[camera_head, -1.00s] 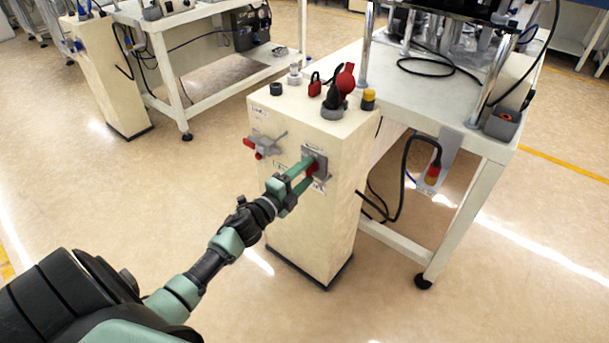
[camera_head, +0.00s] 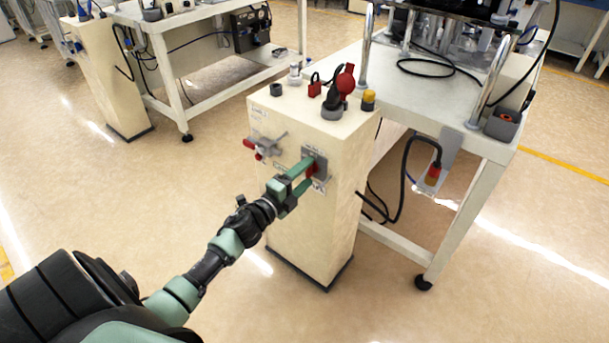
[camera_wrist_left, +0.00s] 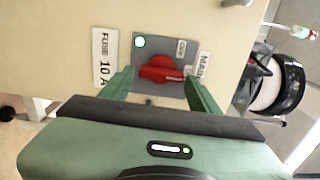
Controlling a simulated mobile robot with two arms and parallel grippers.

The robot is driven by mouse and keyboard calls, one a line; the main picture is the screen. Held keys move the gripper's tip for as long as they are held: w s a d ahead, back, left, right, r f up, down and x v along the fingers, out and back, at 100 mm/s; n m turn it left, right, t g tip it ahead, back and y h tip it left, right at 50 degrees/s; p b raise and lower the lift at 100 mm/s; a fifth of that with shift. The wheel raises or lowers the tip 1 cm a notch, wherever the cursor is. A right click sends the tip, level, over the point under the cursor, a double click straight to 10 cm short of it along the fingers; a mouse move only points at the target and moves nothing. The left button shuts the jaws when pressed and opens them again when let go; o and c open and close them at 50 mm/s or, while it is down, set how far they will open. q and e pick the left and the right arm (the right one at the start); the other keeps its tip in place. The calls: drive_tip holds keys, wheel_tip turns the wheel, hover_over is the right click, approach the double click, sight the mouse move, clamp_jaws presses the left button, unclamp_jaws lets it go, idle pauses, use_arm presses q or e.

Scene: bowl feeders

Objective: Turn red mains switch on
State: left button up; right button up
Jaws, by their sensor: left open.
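The red mains switch (camera_wrist_left: 162,70) is a rotary knob on a grey plate (camera_wrist_left: 184,48) on the front of the cream cabinet (camera_head: 312,232). In the left wrist view the plate carries a lit green lamp and labels. In the head view the switch (camera_head: 311,170) is partly hidden by my fingers. My left gripper (camera_head: 305,174) is open, its green fingers on either side of the knob. In the left wrist view the gripper (camera_wrist_left: 158,84) has one finger left and one right of the knob; contact cannot be told. My right gripper is out of view.
A grey valve with red handles (camera_head: 262,145) sits left of the switch. Red, black and yellow controls stand on the cabinet top, including a yellow button (camera_head: 368,97). A white table (camera_head: 440,95) adjoins on the right. The floor left of the cabinet is clear.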

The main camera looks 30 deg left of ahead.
use_arm(q)
drive_tip(key=shift+s, duration=0.1)
drive_tip(key=shift+s, duration=0.4)
drive_tip(key=s, duration=0.6)
drive_tip(key=shift+s+a, duration=0.35)
drive_tip(key=shift+s, duration=0.05)
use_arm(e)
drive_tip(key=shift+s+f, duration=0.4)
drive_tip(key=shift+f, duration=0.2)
